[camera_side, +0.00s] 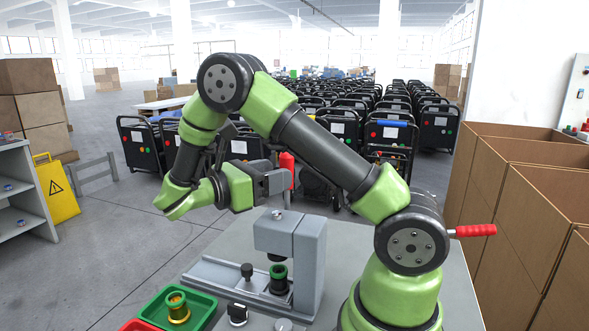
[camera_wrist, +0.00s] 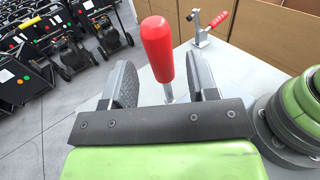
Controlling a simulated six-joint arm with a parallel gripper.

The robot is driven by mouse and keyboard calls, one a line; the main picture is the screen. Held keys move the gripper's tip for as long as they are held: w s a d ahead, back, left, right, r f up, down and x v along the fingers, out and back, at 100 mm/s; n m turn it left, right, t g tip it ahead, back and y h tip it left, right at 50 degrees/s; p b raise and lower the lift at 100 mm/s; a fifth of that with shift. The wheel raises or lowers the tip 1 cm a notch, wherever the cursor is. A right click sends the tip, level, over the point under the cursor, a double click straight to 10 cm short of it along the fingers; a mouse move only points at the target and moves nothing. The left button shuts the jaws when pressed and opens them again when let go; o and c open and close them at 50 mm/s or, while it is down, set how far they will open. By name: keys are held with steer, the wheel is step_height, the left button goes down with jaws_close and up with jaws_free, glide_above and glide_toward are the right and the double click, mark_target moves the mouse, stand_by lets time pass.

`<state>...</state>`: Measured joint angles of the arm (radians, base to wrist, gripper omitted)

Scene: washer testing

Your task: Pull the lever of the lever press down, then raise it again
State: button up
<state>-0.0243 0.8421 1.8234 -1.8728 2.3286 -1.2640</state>
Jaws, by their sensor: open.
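The lever press (camera_side: 310,255) is a grey machine on the table, with a green and black part (camera_side: 278,279) under its head. Its lever has a red handle (camera_wrist: 157,48) on a thin metal rod, which stands roughly upright in the wrist view. The handle also shows in the side view (camera_side: 287,166), partly hidden by my gripper. My gripper (camera_side: 278,181) is open above the press head. In the wrist view its two dark fingers (camera_wrist: 162,70) stand on either side of the lever, with gaps visible beside it.
A green tray (camera_side: 205,308) with a brass-and-green part (camera_side: 178,306) sits at the front left, beside a red tray (camera_side: 138,326). A second red handle (camera_side: 475,230) sticks out at the right. Cardboard boxes (camera_side: 520,205) stand along the table's right side.

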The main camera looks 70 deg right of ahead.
steer(key=x, duration=0.5)
steer(key=shift+s+d, duration=0.1)
jaws_close()
